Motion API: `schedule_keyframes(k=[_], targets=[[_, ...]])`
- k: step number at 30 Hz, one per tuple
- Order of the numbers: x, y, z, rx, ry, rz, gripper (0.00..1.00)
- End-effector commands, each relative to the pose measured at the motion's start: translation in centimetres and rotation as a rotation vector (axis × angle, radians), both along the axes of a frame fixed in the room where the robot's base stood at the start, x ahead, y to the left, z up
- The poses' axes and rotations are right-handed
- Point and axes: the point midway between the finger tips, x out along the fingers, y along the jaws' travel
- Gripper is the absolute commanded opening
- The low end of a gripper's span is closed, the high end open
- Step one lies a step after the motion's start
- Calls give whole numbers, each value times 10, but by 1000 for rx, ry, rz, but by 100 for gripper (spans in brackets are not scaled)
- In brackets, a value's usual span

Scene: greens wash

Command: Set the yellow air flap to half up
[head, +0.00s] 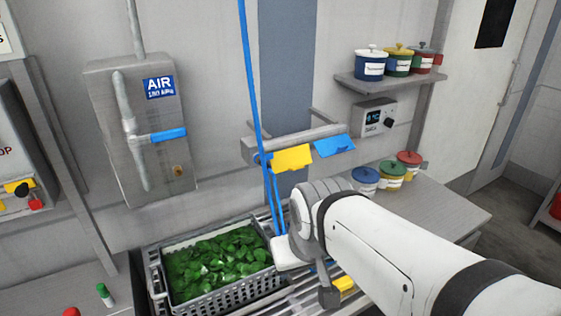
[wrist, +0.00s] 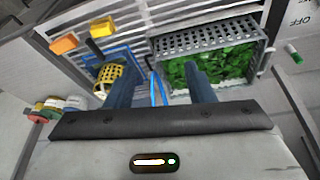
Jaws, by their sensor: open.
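The yellow air flap (head: 292,158) hangs from a grey bar (head: 300,140) on the wall in the head view, tilted downward and outward. I cannot make out the yellow flap in the wrist view. My gripper (wrist: 158,76) is open, its two dark fingers apart above the rack, with nothing clearly held. Blue hose shows between the fingers in the wrist view. In the head view my arm's end is below and in front of the flaps; the fingers are mostly hidden there.
A grey crate of greens (head: 160,272) stands on the slatted rack, left of my arm. Blue hoses (head: 250,80) hang beside the yellow flap. An air box with a blue-handled valve (head: 168,135) is on the left wall. Lidded pots (head: 364,180) stand at right.

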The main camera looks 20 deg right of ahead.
Motion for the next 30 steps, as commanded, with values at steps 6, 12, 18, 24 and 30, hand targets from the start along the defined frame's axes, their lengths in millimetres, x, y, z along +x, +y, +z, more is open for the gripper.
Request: schedule_keyframes(k=[6, 12, 18, 24, 30], targets=[[78, -48, -12, -91, -218, -68, 58], [171, -103, -16, -168, -535, -89, 58], [240, -134, -24, -134, -831, -11, 58], [273, -149, -35, -19, -1073, 93, 58], [279, -152, -41, 94, -1203, 164, 58]])
